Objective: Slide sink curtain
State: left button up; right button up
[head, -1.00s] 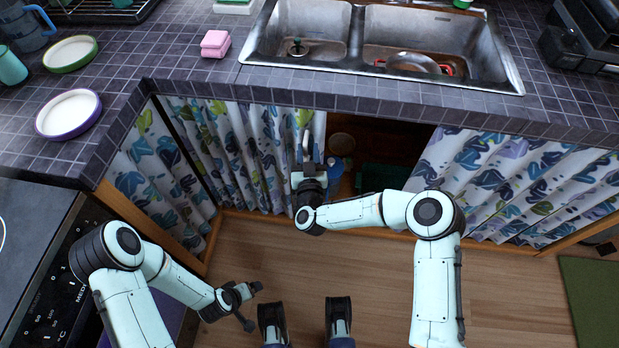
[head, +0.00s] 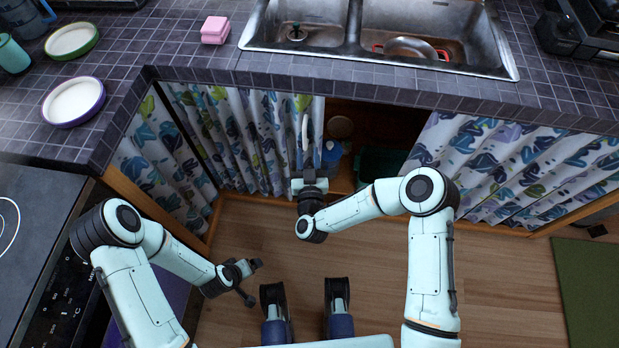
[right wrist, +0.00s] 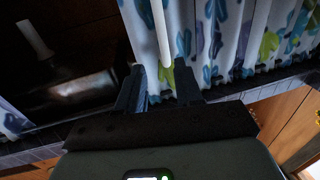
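The sink curtain has a white pattern with blue and green leaves. Its left panel (head: 245,135) is bunched left of a dark opening under the sink, and its right panel (head: 510,180) hangs to the right. My right gripper (head: 306,165) is at the free edge of the left panel. In the right wrist view its fingers (right wrist: 158,88) are apart, with a pale upright strip and curtain cloth (right wrist: 225,40) behind or between them; contact cannot be told. My left gripper (head: 255,281) is open and empty above the floor, away from the curtain.
The dark opening holds a blue container (head: 332,154) and a dark green bin (head: 378,166). The tiled counter (head: 190,55) with the metal sink (head: 400,20) overhangs the curtains. A stove (head: 40,240) stands at left. The wooden floor (head: 500,285) is open at right, beside a green mat (head: 585,295).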

jog(key=s+p, duration=0.1)
jog(key=s, duration=0.6)
dwell(0.5)
jog(key=shift+a, duration=0.15)
dwell(0.3)
